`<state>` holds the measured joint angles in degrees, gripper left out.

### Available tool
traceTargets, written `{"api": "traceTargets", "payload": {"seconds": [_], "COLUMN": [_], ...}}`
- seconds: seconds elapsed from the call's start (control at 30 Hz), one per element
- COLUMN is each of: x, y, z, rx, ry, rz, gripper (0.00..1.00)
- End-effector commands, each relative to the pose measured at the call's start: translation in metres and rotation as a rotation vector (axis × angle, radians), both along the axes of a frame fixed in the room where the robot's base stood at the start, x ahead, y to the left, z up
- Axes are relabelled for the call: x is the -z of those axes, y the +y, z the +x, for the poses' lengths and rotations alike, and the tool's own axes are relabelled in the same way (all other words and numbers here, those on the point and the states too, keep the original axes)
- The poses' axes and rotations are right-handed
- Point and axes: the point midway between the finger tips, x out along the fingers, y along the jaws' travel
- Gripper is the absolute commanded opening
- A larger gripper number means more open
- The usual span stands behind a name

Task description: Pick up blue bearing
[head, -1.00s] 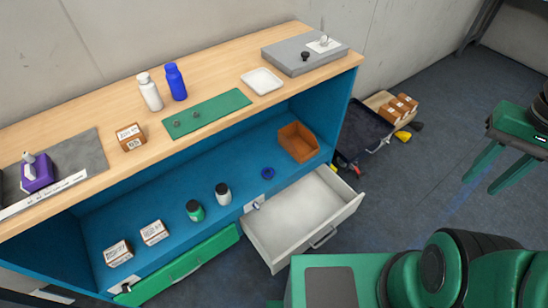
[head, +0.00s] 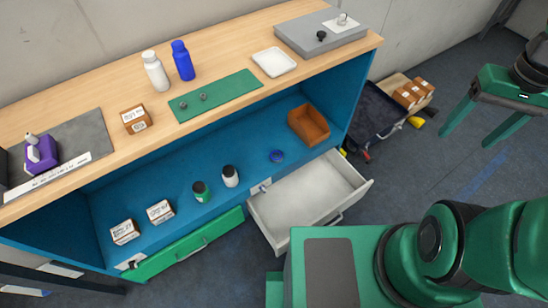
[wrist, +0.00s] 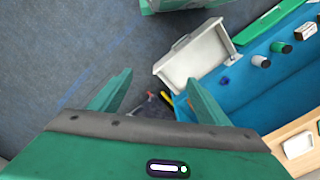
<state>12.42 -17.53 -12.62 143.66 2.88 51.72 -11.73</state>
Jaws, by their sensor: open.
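The blue bearing (head: 276,156) is a small dark-blue ring lying on the blue lower shelf, just behind the open white drawer. It also shows in the wrist view (wrist: 226,81), small and near the drawer. My gripper (head: 468,142) is at the right of the head view, well away from the bearing and over the floor. Its two green fingers are spread apart and empty. In the wrist view my gripper (wrist: 152,98) points down with the bearing to the right of its fingers.
The open drawer (head: 300,205) juts out in front of the shelf. An orange bin (head: 309,125) stands right of the bearing. White and green bottles (head: 230,176) stand left of it. The wooden tabletop (head: 225,65) lies above the shelf. A dark case (head: 377,112) lies on the floor.

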Motion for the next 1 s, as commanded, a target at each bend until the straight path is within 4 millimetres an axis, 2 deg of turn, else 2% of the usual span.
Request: {"api": "traceTargets", "payload": {"seconds": [0.03,0.2,0.5,0.7,1.0], "x": [0.010,0.040,0.111,0.165,0.249], "y": [0.003,0.017,0.063,0.104,0.171], "z": [0.017,0.076,0.164,0.210,0.256], "rx": [-0.065,-0.297,-0.659,-0.863,-1.084], "ry": [0.000,-0.045,-0.155,-0.258,-0.450], "rz": [0.008,0.041,0.136,0.215,0.331], "gripper": [0.70,0.70,0.70,0.70,0.70]}}
